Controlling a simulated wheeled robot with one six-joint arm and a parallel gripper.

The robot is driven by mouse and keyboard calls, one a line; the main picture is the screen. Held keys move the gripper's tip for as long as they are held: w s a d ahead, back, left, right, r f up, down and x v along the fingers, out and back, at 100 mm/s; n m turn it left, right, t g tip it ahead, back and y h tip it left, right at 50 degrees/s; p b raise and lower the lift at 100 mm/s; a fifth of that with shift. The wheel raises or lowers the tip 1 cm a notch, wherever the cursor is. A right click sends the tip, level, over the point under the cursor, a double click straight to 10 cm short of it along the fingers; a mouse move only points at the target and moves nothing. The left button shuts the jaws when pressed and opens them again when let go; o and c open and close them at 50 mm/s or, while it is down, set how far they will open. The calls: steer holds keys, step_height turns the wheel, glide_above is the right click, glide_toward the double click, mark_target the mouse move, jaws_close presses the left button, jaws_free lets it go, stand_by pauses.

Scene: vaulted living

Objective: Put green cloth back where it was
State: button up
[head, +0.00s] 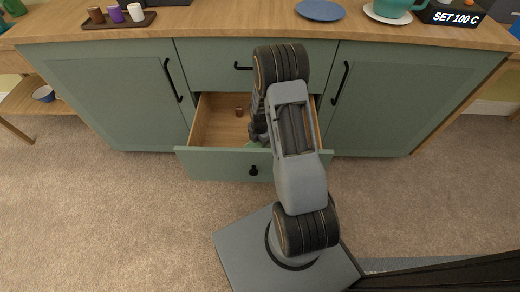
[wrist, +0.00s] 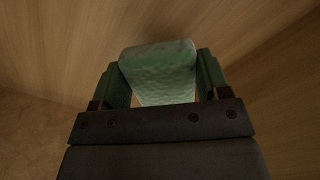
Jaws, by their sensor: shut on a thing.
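The green cloth (wrist: 158,70) shows in the wrist view, bunched between the two fingers of my gripper (wrist: 160,85). My gripper is shut on it. Around it in that view are wooden surfaces. In the head view a small bit of the cloth (head: 253,145) shows beside my gripper, near the front of the open lower drawer (head: 215,122). My arm hides most of the gripper and the right part of the drawer. I cannot tell whether the cloth touches the drawer floor.
The counter (head: 230,22) above holds a tray with cups (head: 118,20), a blue plate (head: 320,10) and a teal pot (head: 392,8). The upper drawer (head: 215,55) is shut. Carpet (head: 110,200) lies clear at left.

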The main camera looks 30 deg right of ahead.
steer(key=shift+f+b, duration=0.7)
steer(key=shift+f, duration=1.35)
steer(key=shift+f, duration=0.2)
steer(key=o, duration=0.9)
steer(key=shift+r, duration=0.1)
